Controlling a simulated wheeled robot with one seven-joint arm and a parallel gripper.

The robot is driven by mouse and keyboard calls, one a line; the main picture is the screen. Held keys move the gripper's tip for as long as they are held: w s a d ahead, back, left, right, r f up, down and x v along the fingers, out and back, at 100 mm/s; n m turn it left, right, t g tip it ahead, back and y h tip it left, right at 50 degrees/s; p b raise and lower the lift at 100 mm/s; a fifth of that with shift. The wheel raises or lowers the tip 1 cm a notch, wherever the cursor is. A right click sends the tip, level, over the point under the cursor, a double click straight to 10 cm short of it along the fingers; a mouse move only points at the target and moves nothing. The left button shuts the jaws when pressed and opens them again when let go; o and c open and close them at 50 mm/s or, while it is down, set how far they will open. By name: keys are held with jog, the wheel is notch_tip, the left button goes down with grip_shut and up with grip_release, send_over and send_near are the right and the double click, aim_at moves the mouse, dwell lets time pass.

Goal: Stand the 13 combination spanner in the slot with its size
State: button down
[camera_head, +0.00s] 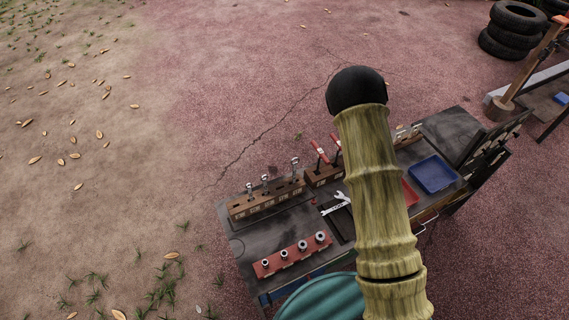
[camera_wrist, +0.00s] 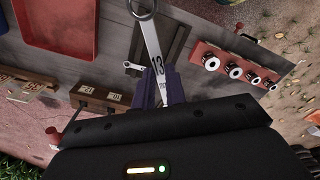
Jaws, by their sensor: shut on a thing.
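My gripper (camera_wrist: 165,92) is shut on the shaft of the 13 combination spanner (camera_wrist: 154,45), whose size mark faces the wrist camera. Its ring end points to the top of the wrist view, away from the jaws. In the head view my own arm hides the gripper. A wooden spanner rack (camera_head: 267,200) with size labels stands on the cart's left rear edge, with several spanners upright in it. A labelled wooden block (camera_wrist: 100,98) shows below left of the jaws in the wrist view. I cannot tell which slot is marked 13.
A red socket rail (camera_head: 292,255) with several sockets lies at the cart's front left; it also shows in the wrist view (camera_wrist: 238,68). Silver spanner ends (camera_head: 336,204) show beside my arm. A block with red-handled tools (camera_head: 324,176) adjoins the rack. A blue tray (camera_head: 434,173) lies right.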

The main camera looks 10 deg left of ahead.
notch_tip(320, 180, up, 6)
jog(key=m+p, duration=0.4)
jog(key=m, duration=0.6)
jog(key=shift+w+f+m+p, duration=0.1)
jog(key=shift+m+p, duration=0.2)
jog(key=shift+p, duration=0.1)
jog(key=m, duration=0.1)
jog(key=r+m+p, duration=0.1)
jog(key=m, duration=0.1)
jog(key=shift+f, duration=0.1)
jog(key=shift+d, duration=0.15)
